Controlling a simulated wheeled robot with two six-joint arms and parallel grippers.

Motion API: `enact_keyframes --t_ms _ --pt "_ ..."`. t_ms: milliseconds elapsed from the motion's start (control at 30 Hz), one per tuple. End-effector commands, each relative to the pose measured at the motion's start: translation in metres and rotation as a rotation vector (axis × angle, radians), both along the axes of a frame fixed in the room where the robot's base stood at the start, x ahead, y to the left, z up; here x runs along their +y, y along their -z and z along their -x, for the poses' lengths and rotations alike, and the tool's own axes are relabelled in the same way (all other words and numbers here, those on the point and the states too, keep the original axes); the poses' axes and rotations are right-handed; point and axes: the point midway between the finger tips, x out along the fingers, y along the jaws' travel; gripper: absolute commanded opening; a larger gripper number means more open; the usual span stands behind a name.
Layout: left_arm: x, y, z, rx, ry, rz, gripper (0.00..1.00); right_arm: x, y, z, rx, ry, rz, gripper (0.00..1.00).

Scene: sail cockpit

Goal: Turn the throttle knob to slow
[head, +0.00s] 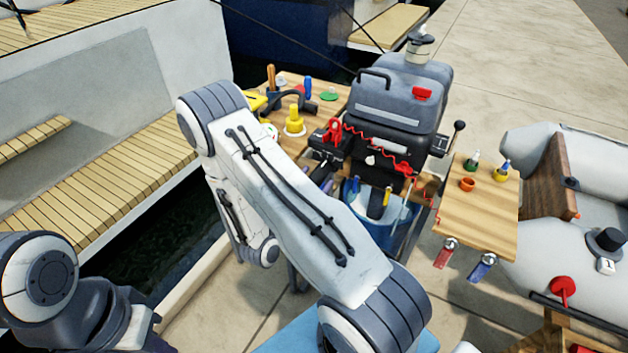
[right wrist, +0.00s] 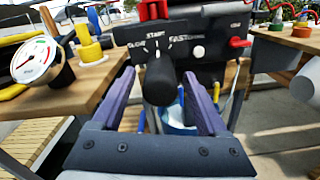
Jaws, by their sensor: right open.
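The throttle knob (right wrist: 158,85) is a black, rounded grip in the right wrist view. It sticks out toward me below a black panel (right wrist: 140,52) lettered START and FAST, with a partly blurred word at the left. My right gripper (right wrist: 160,110) is open, with one purple finger on each side of the knob. The knob's pointer setting is not readable. In the head view my right arm hides most of the gripper. My left gripper is not in view.
The grey outboard motor (head: 405,100) stands behind the knob. A red lever (head: 333,130) and coiled red cord lie close above. A gauge (right wrist: 36,60) and a yellow fitting (right wrist: 88,45) stand on the wooden bench at left. A blue bucket (head: 365,225) is below, a wooden shelf (head: 480,220) right.

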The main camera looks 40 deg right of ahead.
Motion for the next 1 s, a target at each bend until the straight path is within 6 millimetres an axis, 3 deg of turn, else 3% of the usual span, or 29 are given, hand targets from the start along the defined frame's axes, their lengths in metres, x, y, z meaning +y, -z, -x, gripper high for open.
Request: enact_keyframes --t_ms 200,267,400,433,767,1000 --pt "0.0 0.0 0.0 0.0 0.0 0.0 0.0 0.0 0.0 0.0 0.0 0.0 0.0 0.77" --pt "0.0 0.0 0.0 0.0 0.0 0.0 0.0 0.0 0.0 0.0 0.0 0.0 0.0 0.57" --pt "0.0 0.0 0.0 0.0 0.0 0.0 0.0 0.0 0.0 0.0 0.0 0.0 0.0 0.04" --pt "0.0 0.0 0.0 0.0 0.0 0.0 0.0 0.0 0.0 0.0 0.0 0.0 0.0 0.0" --pt "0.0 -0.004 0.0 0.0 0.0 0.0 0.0 0.0 -0.001 0.0 0.044 0.001 0.018 0.0" --pt "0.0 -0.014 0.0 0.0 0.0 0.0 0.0 0.0 -0.002 0.0 0.181 0.001 0.074 0.0"
